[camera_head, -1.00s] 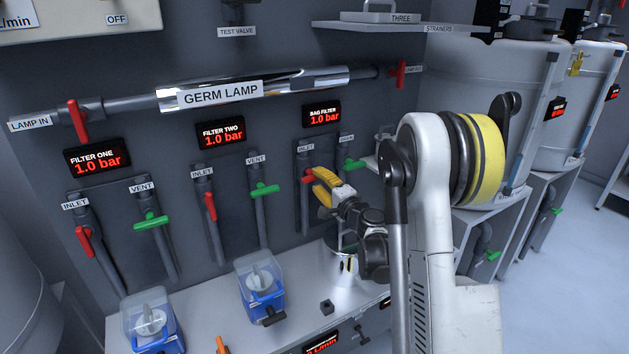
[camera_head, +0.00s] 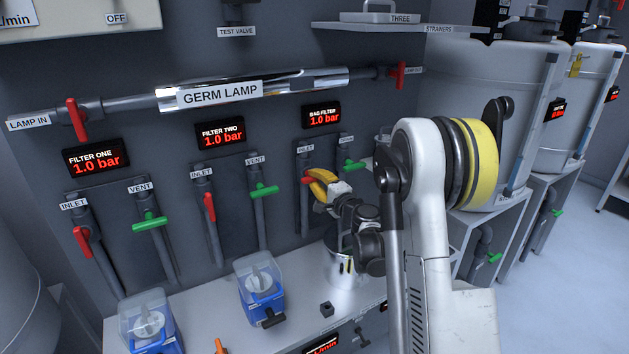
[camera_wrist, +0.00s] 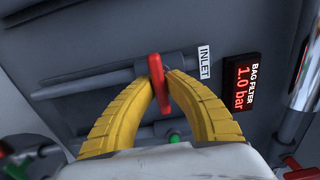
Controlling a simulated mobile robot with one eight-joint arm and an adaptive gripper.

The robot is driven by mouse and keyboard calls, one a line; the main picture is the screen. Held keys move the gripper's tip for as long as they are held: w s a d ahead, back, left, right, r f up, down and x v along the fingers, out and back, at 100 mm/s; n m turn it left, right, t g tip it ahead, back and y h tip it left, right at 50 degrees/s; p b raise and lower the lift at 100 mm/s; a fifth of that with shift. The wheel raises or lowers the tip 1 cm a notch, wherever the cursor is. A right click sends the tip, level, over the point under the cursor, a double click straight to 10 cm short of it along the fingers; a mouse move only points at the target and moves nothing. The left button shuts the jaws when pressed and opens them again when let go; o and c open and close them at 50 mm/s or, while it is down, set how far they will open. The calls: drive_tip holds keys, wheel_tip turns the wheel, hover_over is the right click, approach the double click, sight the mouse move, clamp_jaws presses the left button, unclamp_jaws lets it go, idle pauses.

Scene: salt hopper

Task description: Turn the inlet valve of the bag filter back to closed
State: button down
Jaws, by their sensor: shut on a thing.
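The bag filter's inlet valve has a red handle (camera_wrist: 157,82) on a grey pipe, beside a white INLET label (camera_wrist: 205,62). The handle also shows in the head view (camera_head: 307,180), left of my gripper. My gripper (camera_wrist: 160,84), with yellow fingers, is shut on the red handle, one finger on each side of it. In the head view my gripper (camera_head: 316,180) covers part of the handle and pipe. In the wrist view the handle lies across the pipe. The bag filter display (camera_head: 323,115) reads 1.0 bar.
A shiny metal vessel (camera_head: 343,270) stands on the bench below my gripper. Two blue-based units (camera_head: 262,290) (camera_head: 152,325) stand on the bench to the left.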

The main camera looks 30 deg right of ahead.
drive_tip(key=c, duration=1.4)
unclamp_jaws()
drive_tip(key=s, duration=1.2)
drive_tip(key=shift+d, duration=0.2)
